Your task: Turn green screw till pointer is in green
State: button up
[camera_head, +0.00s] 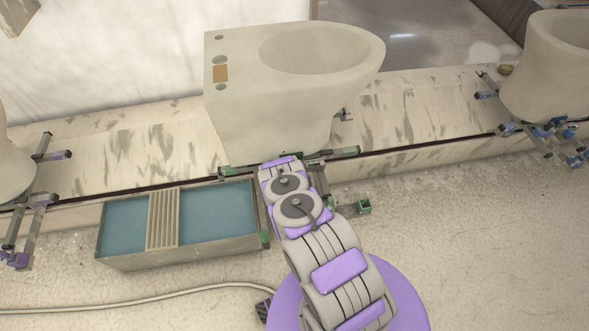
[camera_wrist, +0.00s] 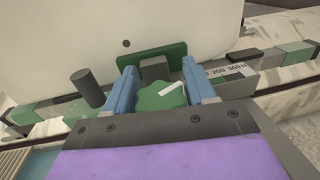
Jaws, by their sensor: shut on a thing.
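In the wrist view the green screw (camera_wrist: 158,98) is a lobed knob with a white bar mark on top, the bar slanting up to the right. My gripper (camera_wrist: 160,68) has its two blue fingers on either side of the knob, shut on it. A grey scale (camera_wrist: 228,70) with printed numbers, 200 and 300 N readable, lies just right of the right finger. The pointer cannot be made out, and part of the scale is hidden by the finger. In the head view my arm covers the screw.
A large pale toilet bowl (camera_head: 285,100) stands clamped on the conveyor ledge (camera_head: 420,108) right behind the screw. A dark upright peg (camera_wrist: 88,88) stands left of my fingers. A trough with blue-green compartments (camera_head: 215,232) sits left of my arm.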

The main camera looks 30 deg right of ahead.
jog(key=shift+m+g+h, duration=0.6)
jog(key=shift+m+h, duration=0.2)
jog(key=shift+h, duration=0.3)
jog(key=shift+s+d, duration=0.1)
jog(key=o, duration=1)
jog(key=shift+c, duration=0.2)
jog(key=shift+s, duration=0.1)
